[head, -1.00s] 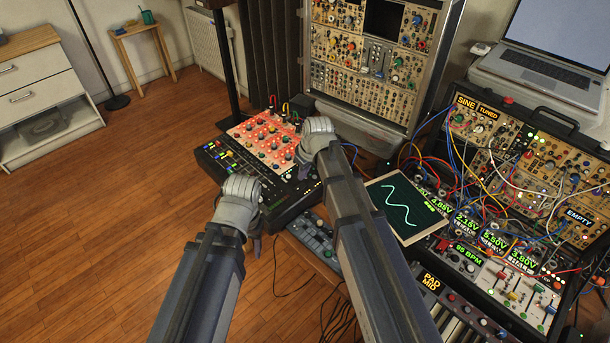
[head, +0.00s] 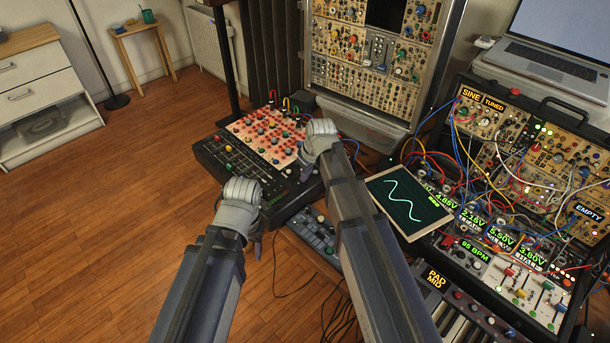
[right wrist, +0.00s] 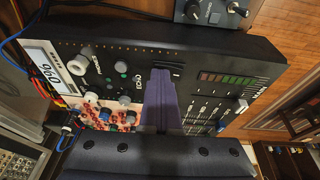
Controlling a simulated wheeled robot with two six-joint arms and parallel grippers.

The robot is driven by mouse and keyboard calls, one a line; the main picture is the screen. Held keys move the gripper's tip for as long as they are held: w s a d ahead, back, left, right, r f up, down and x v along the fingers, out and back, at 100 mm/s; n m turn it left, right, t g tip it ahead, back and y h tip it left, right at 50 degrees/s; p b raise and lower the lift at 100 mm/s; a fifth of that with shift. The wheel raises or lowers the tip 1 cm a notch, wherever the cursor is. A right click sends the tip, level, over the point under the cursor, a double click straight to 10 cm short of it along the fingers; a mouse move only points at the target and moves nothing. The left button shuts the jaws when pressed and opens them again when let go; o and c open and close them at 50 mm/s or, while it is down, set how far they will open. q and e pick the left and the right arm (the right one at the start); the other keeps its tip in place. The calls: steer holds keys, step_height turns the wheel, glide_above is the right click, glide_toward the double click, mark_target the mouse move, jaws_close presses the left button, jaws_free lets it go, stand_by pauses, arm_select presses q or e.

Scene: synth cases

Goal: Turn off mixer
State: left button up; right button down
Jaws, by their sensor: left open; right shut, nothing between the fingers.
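The mixer (head: 238,158) is a black desk with a pale panel of red and coloured knobs at its back. My left gripper (head: 250,215) is open and empty at the mixer's front edge, fingers partly hidden.
A tablet with a green wave (head: 408,203) and a patched synth case (head: 520,190) stand to the right. A tall module rack (head: 370,60) is behind. A small blue-grey device (head: 315,240) and loose cables lie in front. The wooden floor (head: 110,200) is clear at left.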

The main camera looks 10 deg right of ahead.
steer(key=shift+s, duration=0.1)
steer(key=shift+s+a+r, duration=0.1)
steer(key=shift+s+a, duration=0.25)
steer(key=shift+a, duration=0.35)
steer(key=shift+r, duration=0.1)
steer(key=shift+r+p, duration=0.8)
steer(key=shift+p, duration=0.25)
steer(key=a+p+v, duration=0.1)
steer(key=p+v, duration=1)
steer(key=v, duration=0.1)
steer(key=shift+d+p, duration=0.25)
steer(key=shift+p, duration=0.15)
steer(key=shift+w+r, duration=0.1)
